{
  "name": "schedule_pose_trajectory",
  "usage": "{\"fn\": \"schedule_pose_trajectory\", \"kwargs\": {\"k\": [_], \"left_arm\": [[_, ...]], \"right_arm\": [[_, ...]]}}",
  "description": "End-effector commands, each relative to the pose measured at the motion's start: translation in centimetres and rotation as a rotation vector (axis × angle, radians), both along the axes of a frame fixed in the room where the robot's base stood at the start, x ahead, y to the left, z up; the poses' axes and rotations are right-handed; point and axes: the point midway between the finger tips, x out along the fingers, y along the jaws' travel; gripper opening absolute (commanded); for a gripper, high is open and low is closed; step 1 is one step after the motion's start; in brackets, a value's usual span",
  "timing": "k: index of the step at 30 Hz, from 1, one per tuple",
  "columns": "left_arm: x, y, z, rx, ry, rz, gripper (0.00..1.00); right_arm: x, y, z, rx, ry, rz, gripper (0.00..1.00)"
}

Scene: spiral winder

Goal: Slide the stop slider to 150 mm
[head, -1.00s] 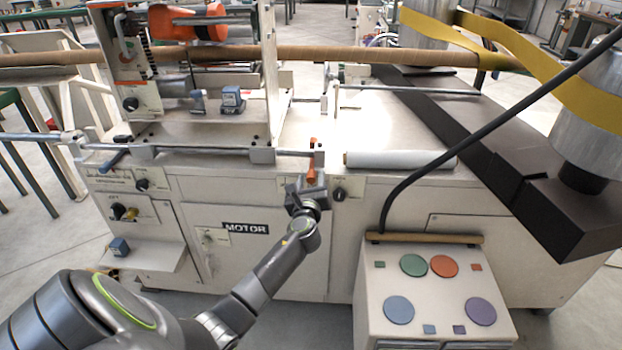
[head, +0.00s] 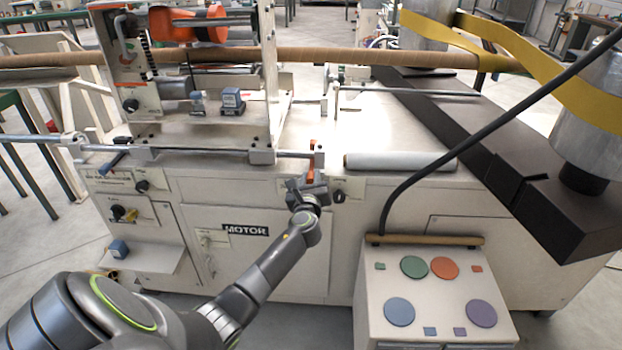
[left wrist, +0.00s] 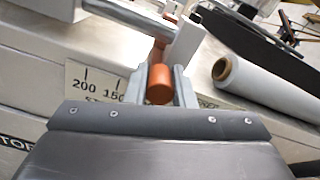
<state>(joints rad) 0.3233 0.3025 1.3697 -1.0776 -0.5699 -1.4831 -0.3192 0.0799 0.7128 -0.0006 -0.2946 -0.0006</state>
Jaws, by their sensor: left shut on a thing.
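The stop slider is a pale block on a metal rail with an orange handle (head: 311,148), at the front edge of the machine in the head view. The handle's round orange end (left wrist: 159,84) shows in the left wrist view between my fingers. My left gripper (head: 309,183) is shut on this handle from the front. A white scale plate (left wrist: 92,83) with "200" and "150" lies left of the fingers. The handle stands to the right of the "150" in that view. The rest of the scale is hidden behind the gripper. My right gripper is not in view.
The metal rail (head: 210,151) runs left from the slider, through several clamp blocks. A white roll (head: 400,161) lies on the machine top just right of the slider. A control box (head: 430,290) with coloured buttons stands at the lower right, with a black cable above it.

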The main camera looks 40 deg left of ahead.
Motion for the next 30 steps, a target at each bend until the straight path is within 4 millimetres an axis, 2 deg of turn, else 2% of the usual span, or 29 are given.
{"fn": "schedule_pose_trajectory", "kwargs": {"k": [5,12,20,21,25,30], "left_arm": [[-0.3,0.5,0.0,0.001,0.001,0.0,0.0],[-2.1,3.4,0.0,0.003,0.002,0.0,0.0],[-2.1,3.4,-0.1,0.0,0.001,-0.001,0.0],[-2.1,3.4,-0.1,-0.001,0.0,-0.001,0.26],[-2.1,3.4,-0.1,0.0,0.001,-0.001,0.43],[-2.1,3.4,-0.1,0.0,0.0,0.0,0.44]], "right_arm": [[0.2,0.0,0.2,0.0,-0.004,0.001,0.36],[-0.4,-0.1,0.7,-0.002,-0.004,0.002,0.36],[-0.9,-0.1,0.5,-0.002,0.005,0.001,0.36],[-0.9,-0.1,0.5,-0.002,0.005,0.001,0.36],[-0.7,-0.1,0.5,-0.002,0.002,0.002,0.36],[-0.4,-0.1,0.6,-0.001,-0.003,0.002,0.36]]}}
